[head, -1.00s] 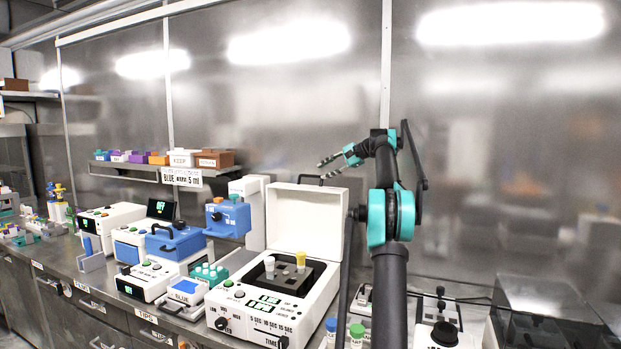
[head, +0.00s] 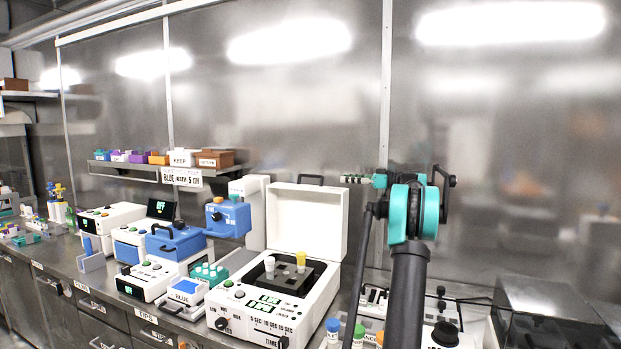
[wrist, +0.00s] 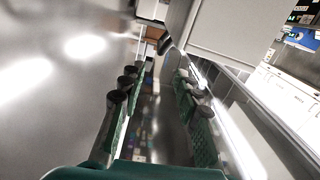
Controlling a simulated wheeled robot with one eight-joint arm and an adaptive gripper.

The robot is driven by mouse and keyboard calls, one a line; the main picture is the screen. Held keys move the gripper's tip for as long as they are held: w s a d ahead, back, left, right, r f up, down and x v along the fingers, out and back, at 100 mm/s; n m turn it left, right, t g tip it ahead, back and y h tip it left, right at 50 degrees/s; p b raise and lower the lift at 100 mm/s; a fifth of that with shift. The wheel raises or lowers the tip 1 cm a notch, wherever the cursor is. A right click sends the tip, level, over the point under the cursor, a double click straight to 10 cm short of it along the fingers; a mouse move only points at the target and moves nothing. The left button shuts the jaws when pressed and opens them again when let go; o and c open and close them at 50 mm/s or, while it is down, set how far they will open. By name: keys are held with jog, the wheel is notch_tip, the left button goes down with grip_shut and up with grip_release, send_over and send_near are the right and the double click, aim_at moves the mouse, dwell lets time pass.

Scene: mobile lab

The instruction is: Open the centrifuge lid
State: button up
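The centrifuge (head: 236,318) is the white box with dials in the head view. Its white lid (head: 305,222) stands upright, hinged open at the back, with a dark handle (head: 310,179) on its top edge. The open well shows a dark rotor (head: 289,272) with one white-capped and one yellow-capped tube. My gripper (head: 345,179) is just right of the handle in the picture, fingers pointing left, with no visible contact. In the wrist view my gripper (wrist: 160,72) is open and empty, its fingers apart. The pale lid (wrist: 225,30) seems to be at upper right there.
Several blue and white devices (head: 165,255) stand left of the centrifuge. A shelf with small bins (head: 160,159) hangs on the wall behind. Capped tubes (head: 332,328) and a dark clear-sided box (head: 550,310) are to the right.

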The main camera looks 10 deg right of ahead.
aim_at(302, 175)
jog(key=shift+n, duration=0.7)
jog(key=x, duration=1.6)
jog(key=shift+w+a+r, duration=0.2)
jog(key=shift+a+r, duration=0.05)
jog(key=shift+a, duration=0.1)
jog(key=shift+c, duration=0.4)
grip_shut()
